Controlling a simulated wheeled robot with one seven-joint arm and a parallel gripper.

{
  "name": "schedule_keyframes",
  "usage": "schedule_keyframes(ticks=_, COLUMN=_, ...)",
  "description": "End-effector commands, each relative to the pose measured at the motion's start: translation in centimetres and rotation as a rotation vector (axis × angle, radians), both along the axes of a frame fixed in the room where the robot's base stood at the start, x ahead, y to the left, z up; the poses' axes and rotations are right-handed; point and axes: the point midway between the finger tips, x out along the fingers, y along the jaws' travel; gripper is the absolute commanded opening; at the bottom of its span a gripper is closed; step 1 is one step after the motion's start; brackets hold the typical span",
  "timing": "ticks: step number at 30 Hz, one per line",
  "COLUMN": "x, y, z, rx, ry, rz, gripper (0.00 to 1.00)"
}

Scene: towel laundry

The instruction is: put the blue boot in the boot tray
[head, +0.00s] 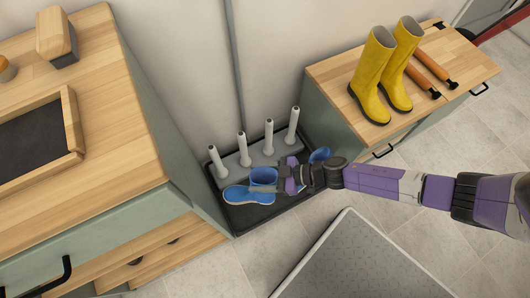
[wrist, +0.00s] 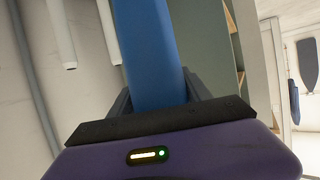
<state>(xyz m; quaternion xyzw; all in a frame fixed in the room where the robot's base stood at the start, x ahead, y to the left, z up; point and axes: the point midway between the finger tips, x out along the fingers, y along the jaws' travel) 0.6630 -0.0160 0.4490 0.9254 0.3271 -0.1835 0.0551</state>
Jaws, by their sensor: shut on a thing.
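A blue boot (head: 240,195) is at the front left of the black boot tray (head: 268,213), foot toward the left and shaft top toward the right. My gripper (head: 272,185) is shut on its shaft; in the wrist view the blue boot (wrist: 150,50) rises from between the fingers. The boot is over the tray floor, but I cannot tell whether its sole touches it. Another blue piece (head: 319,155) shows behind my wrist at the tray's right side, mostly hidden; it looks like a second blue boot.
A grey rack with several upright pale pegs (head: 242,148) stands at the tray's back. A wooden-topped cabinet (head: 130,130) is close on the left. A low cabinet (head: 335,75) on the right holds yellow boots (head: 374,75). A grey ribbed platform (head: 355,265) lies in front.

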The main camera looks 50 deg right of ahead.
Motion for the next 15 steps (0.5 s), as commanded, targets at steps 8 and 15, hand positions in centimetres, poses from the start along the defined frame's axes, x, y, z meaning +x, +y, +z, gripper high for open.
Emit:
schedule_keyframes(ticks=8, x=-0.8, y=-1.2, z=-7.3, rx=-0.001, ry=-0.002, rz=0.139, gripper=0.0)
schedule_keyframes(ticks=15, x=-1.1, y=-1.7, z=-9.4, rx=-0.001, ry=-0.005, rz=0.203, gripper=0.0)
